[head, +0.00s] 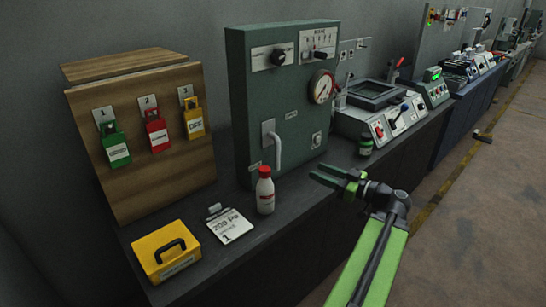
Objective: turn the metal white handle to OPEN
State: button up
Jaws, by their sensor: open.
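A white handle (277,152) sits low on the front of a dark green cabinet (253,95), on a light plate. Its grip hangs downward. Small labels lie near it, too small to read. My gripper (333,177) is open and empty, to the right of the handle and apart from it. Its fingers point left, and the green arm reaches in from the bottom right.
A white bottle with a red cap (265,192) stands before the cabinet. A tag card (229,225) and yellow box (166,252) lie left. A small green jar (366,145) stands right. A wooden board (140,150) holds several padlocks.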

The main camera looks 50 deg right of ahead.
aim_at(277, 155)
jog(key=w, duration=0.5)
jog(key=w+a, duration=0.1)
jog(key=w, duration=0.5)
jog(key=w+a, duration=0.1)
jog(key=w, duration=0.5)
jog(key=shift+w+a, duration=0.1)
jog(key=shift+c, duration=0.2)
grip_shut()
dwell(0.4)
